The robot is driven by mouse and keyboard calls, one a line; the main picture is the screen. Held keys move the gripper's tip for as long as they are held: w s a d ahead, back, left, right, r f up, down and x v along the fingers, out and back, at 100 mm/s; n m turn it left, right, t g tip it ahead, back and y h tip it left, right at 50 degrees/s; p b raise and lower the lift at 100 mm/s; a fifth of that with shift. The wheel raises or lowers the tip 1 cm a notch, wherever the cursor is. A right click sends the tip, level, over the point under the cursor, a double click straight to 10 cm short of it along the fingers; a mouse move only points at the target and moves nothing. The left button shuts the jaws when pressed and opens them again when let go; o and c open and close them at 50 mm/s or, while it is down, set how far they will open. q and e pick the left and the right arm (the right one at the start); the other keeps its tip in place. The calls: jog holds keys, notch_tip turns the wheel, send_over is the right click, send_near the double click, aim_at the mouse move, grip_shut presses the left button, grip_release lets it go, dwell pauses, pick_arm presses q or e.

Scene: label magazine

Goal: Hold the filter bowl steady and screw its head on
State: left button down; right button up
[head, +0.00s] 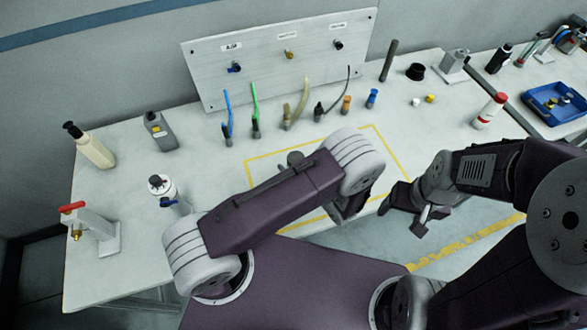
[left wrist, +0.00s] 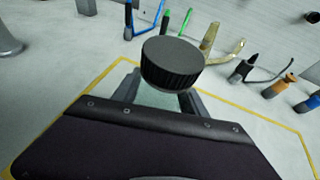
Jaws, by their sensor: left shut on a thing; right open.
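A black ribbed round head (left wrist: 172,62) sits on top of a pale, see-through filter bowl (left wrist: 160,98) in the left wrist view. My left gripper (left wrist: 158,102) is shut on the bowl below the head, inside the yellow outline. In the head view my left arm hides the bowl and gripper; only a dark bit of the head (head: 295,158) shows above the arm. How tightly head and bowl are joined I cannot tell. My right gripper (head: 407,210) is open and empty by the table's front edge, to the right of the left arm and apart from the bowl.
A slanted panel (head: 275,62) with fittings stands at the back, with several coloured hoses and fittings before it. Bottles (head: 91,146) and a red-handled valve stand (head: 95,230) are at the left. A black ring (head: 416,71), red-capped bottle (head: 490,111) and blue tray (head: 553,103) are at right.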

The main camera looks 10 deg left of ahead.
pick_arm(q)
jog(key=shift+w+d+f, duration=0.2)
jog(key=shift+d+f, duration=0.15)
jog(key=shift+f, duration=0.05)
jog(key=shift+s+a+f, duration=0.2)
jog(key=shift+a, duration=0.05)
jog(key=c, duration=0.7)
grip_release()
jog(key=shift+o, duration=0.4)
jog(key=shift+w+d, duration=0.1)
pick_arm(e)
jog(key=shift+w+d+f, duration=0.15)
jog(key=shift+d+f, duration=0.15)
jog(key=shift+f, duration=0.15)
pick_arm(q)
jog(key=shift+d+r, duration=0.1)
jog(key=shift+r, duration=0.2)
jog(key=b+v, duration=0.1)
jog(key=v, duration=1.1)
pick_arm(e)
jog(key=shift+f, duration=0.75)
pick_arm(q)
jog(key=shift+f, duration=0.1)
